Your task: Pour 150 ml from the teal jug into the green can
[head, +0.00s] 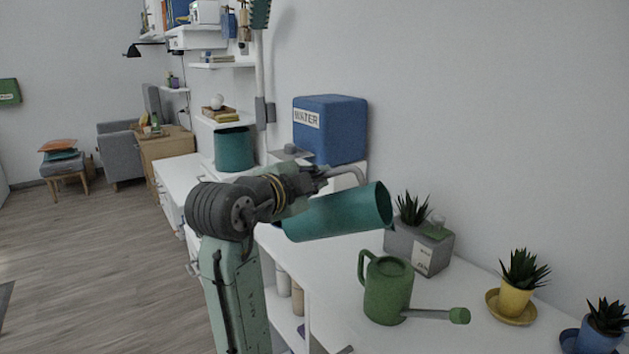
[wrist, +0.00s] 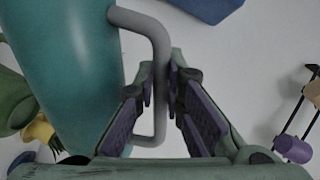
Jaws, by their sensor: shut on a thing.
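The teal jug (head: 335,214) is held in the air, tipped over close to horizontal, with its open mouth toward the right. It fills the left of the wrist view (wrist: 70,70). My gripper (head: 332,176) is shut on the jug's grey handle, which runs between the fingers in the wrist view (wrist: 162,85). The green can (head: 388,292) stands upright on the white desk, its spout pointing right. In the head view the jug's mouth appears above the can, with a gap between. I see no stream of liquid, and the liquid level is hidden.
A grey planter (head: 418,247) stands behind the can. A yellow pot (head: 517,302) and a blue pot (head: 597,338) hold plants at the right. A blue water box (head: 331,130) and a teal bin (head: 234,150) are farther back. Bare desk (head: 455,283) lies between can and yellow pot.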

